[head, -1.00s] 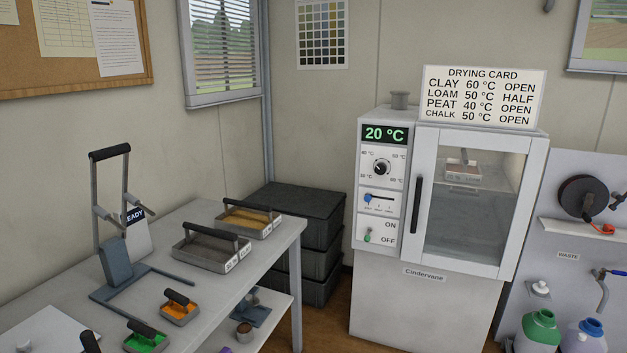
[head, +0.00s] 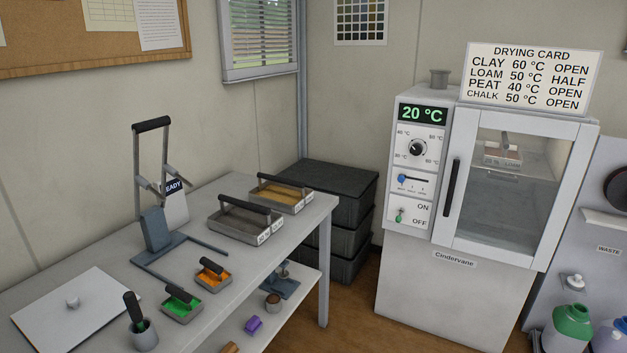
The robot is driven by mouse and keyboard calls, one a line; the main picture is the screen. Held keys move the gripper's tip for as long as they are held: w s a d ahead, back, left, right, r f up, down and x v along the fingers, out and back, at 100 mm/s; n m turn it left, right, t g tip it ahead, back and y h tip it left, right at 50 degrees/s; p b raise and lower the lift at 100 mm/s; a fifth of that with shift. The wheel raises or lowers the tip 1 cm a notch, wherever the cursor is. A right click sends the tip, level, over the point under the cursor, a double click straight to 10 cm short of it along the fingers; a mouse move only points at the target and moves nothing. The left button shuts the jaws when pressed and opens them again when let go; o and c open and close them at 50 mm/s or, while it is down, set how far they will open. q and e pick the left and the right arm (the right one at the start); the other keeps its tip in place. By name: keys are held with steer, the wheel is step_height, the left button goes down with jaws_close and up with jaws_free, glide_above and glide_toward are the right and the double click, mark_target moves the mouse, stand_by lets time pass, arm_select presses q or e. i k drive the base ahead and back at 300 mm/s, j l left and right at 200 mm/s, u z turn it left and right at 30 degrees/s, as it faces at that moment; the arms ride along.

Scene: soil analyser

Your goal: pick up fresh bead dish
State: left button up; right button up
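Two small grey dishes with dark bar handles stand side by side on the left bench. One dish (head: 228,281) holds orange beads. The other dish (head: 196,313), nearer to me and to the left, holds green beads. I see no label that tells which one is fresh. Neither of my grippers is in view.
A grey press-like stand (head: 157,230) rises behind the dishes. Two larger handled trays (head: 262,240) sit at the bench's far end. A cup with a black-handled tool (head: 147,341) and a white lidded board (head: 73,308) are to the left. The drying cabinet (head: 455,250) is shut.

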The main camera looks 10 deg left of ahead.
mark_target(213, 276)
steer(key=u, duration=0.65)
steer(key=i+l+u, duration=0.4)
steer(key=l+u, duration=0.2)
steer(key=i+l+u, duration=0.1)
steer(key=l+u, duration=0.25)
steer(key=l, duration=0.15)
